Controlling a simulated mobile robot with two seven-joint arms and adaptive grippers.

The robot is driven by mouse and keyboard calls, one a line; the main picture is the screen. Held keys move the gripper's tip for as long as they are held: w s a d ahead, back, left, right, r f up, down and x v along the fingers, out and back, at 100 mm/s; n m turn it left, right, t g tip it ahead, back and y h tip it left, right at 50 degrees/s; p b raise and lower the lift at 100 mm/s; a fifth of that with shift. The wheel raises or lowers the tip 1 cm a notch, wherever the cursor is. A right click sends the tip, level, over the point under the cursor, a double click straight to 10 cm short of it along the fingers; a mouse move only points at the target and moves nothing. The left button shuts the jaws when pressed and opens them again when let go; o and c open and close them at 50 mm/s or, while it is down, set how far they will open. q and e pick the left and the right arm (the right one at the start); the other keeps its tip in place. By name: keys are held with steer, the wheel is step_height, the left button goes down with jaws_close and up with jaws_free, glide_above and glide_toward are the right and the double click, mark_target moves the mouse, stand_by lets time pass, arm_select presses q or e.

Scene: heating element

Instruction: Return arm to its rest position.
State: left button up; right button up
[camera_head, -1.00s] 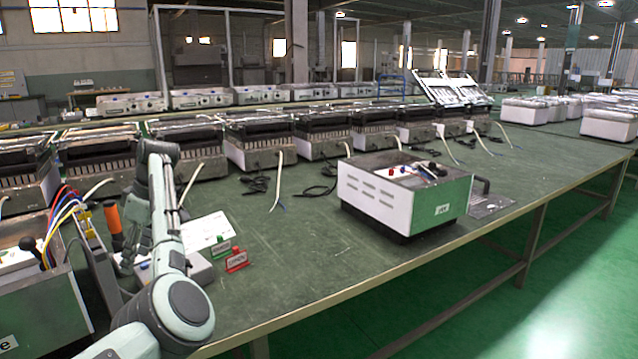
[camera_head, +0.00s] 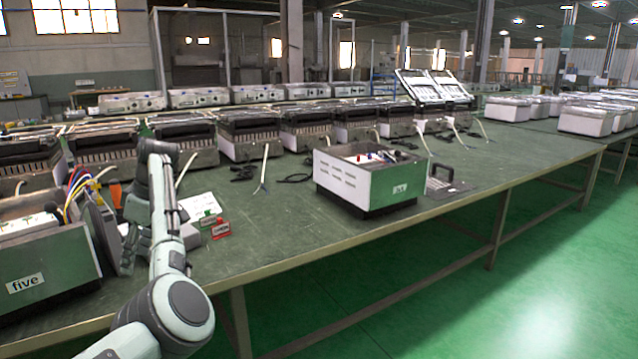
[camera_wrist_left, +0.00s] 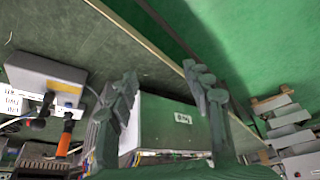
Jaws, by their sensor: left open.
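My left arm (camera_head: 163,225) reaches up and bends back down over the left end of the bench. My left gripper (camera_head: 135,245) hangs beside the green-fronted box labelled "five" (camera_head: 50,265). In the left wrist view, its two dark fingers (camera_wrist_left: 160,85) are spread apart with nothing held between them. The box labelled "five" shows behind and between those fingers in that view (camera_wrist_left: 170,120); I cannot tell the exact gap. My right gripper is in neither view.
The green workbench (camera_head: 280,220) carries a white-and-green box (camera_head: 370,180) at mid-bench. A red tag (camera_head: 221,230) stands right of my gripper. A grey box with a cable (camera_wrist_left: 45,75) and an orange handle (camera_wrist_left: 65,138) lie near it. Green floor (camera_head: 500,290) is open at right.

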arm_select(q)
steer(key=s+a+f+m+t+y, duration=0.1)
steer(key=s+a+f+m, duration=0.2)
steer(key=f, duration=0.5)
steer(key=s+a+f+m, duration=0.1)
steer(key=s+f+m, duration=0.1)
steer(key=s+f, duration=0.55)
steer(key=s+a+f+m+t+y, duration=0.1)
steer(key=s+a+f+m, duration=0.15)
steer(key=f, duration=0.75)
steer(key=s+d+f+m+h, duration=0.1)
steer(key=s+d+f+m, duration=0.3)
steer(key=s+d, duration=0.2)
steer(key=s+d+f+m+h, duration=0.2)
steer(key=s+d+f+m, duration=0.2)
steer(key=s, duration=0.6)
steer(key=s+d+f+m+t+h, duration=0.1)
steer(key=s+d+f+m+h, duration=0.1)
steer(key=s+d+f+m, duration=0.2)
steer(key=s+d+f, duration=0.2)
steer(key=s+d, duration=0.2)
steer(key=shift+s, duration=0.25)
